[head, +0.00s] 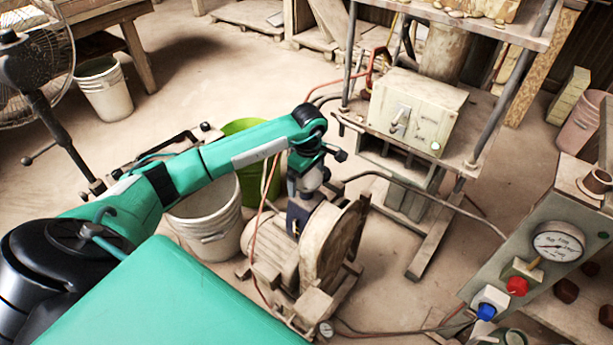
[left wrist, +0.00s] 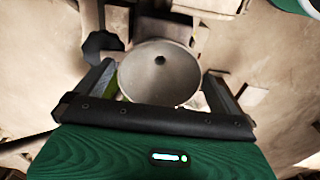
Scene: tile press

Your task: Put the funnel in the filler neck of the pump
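The funnel (left wrist: 160,75) is a grey cone with a dark hole, seen from above in the left wrist view. It sits between the two fingers of my left gripper (head: 300,218), which appear to press on its rim from both sides. In the head view the gripper points down over the pump (head: 275,252), a dusty machine with a ribbed motor and a big round wheel cover. The gripper hides the funnel there, and I cannot make out the filler neck or whether the spout is in it. My right gripper is not in view.
A white bucket (head: 212,225) and a green bucket (head: 258,180) stand left of and behind the pump. A metal stand (head: 470,150) with a box is behind right. A control panel (head: 545,215) with a gauge is at right. Hoses run around the pump.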

